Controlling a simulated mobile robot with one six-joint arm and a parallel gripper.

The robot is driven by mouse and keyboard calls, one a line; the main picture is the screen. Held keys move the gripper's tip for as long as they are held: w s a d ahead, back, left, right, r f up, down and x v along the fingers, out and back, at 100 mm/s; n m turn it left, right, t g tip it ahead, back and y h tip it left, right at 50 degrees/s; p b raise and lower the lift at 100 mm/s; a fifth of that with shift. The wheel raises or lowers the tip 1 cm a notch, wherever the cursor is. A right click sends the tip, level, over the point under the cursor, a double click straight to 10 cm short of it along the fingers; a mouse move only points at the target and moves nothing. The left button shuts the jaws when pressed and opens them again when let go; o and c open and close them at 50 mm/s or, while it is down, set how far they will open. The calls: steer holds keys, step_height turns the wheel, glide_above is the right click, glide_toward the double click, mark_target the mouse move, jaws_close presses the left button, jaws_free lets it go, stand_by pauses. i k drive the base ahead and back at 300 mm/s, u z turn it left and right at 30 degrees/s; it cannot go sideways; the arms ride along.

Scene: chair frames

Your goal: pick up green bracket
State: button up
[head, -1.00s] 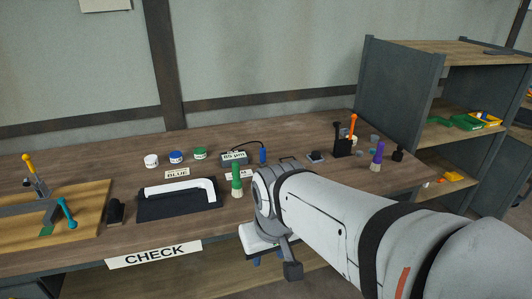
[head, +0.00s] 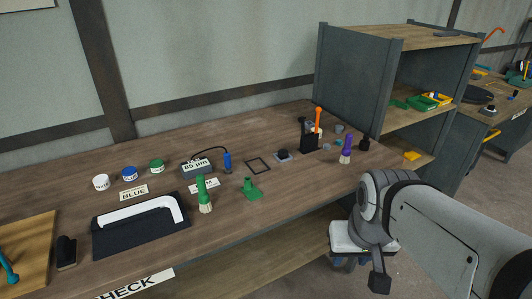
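A small green piece (head: 251,190) with a flat foot and a short upright stands on the wooden workbench (head: 190,233), near its front edge. It looks like a bracket. More green parts (head: 413,103) lie on the middle shelf of the rack; their shape is too small to tell. My arm comes in from the lower right. Its end, with my gripper (head: 379,281), hangs in front of the bench edge, to the right of the green piece and apart from it. Whether the fingers are open or shut does not show.
A green-handled brush (head: 204,195) stands left of the green piece, with a black square frame (head: 258,165) behind it. A white angled part lies on a black mat (head: 110,245). A purple-handled brush (head: 346,150) and a black holder (head: 310,141) stand right. A grey rack (head: 357,75) rises behind.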

mark_target(250, 191)
steer(key=u, duration=0.05)
steer(key=i, duration=1)
steer(key=z, duration=0.05)
